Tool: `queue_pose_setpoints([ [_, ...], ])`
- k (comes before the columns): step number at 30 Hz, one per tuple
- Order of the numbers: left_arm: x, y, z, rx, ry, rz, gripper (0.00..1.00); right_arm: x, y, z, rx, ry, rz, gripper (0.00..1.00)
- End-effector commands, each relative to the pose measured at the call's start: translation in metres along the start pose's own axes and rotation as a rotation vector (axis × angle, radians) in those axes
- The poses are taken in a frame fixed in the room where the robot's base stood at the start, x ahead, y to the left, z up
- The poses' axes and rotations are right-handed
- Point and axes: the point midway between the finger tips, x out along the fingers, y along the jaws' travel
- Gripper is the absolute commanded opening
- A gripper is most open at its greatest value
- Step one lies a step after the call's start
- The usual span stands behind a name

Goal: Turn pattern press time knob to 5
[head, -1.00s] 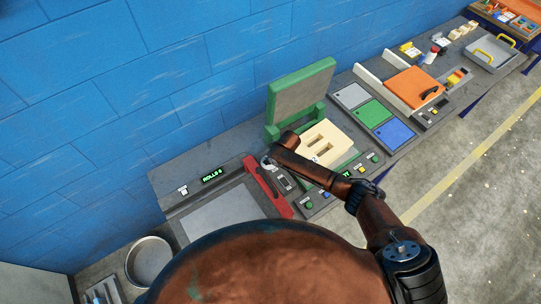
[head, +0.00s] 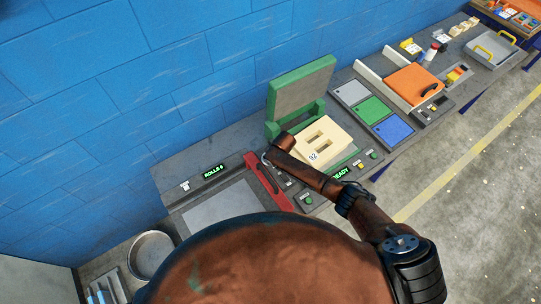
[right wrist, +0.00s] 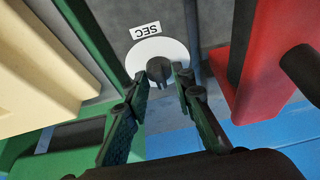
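The time knob (right wrist: 158,70) is a dark knob on a white round dial (right wrist: 137,58) beside a SEC label (right wrist: 145,31). My right gripper (right wrist: 163,76) reaches down to it in the right wrist view, with one fingertip on each side of the knob. A small gap seems to show on the right side. I cannot read the knob's setting. In the head view my right gripper (head: 268,158) is beside the press, and the knob is mostly hidden there. The pattern press has a raised green lid (head: 302,92) and a cream mould (head: 322,138). My left gripper is not in view.
A red bar (head: 262,178) stands close to the dial, also in the right wrist view (right wrist: 262,60). Coloured panels (head: 372,112) and an orange lid (head: 412,84) lie farther right.

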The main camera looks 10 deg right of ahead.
Motion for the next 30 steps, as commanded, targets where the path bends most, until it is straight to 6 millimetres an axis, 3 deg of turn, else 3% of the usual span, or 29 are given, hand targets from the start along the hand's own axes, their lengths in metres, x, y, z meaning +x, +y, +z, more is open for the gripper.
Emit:
queue_pose_setpoints([
  [7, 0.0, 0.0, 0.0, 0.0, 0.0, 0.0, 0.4, 0.0, 0.0, -0.001, -0.001, 0.002, 0.0, 0.39],
  [17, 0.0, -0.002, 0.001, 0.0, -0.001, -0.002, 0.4, -0.003, 0.0, 0.0, 0.0, 0.0, 0.0, 0.39],
  [23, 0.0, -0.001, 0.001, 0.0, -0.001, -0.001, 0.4, -0.025, 0.0, -0.001, -0.002, 0.003, -0.001, 0.39],
  [30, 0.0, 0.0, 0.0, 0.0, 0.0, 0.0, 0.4, -0.072, 0.0, 0.0, -0.001, 0.003, -0.001, 0.39],
])
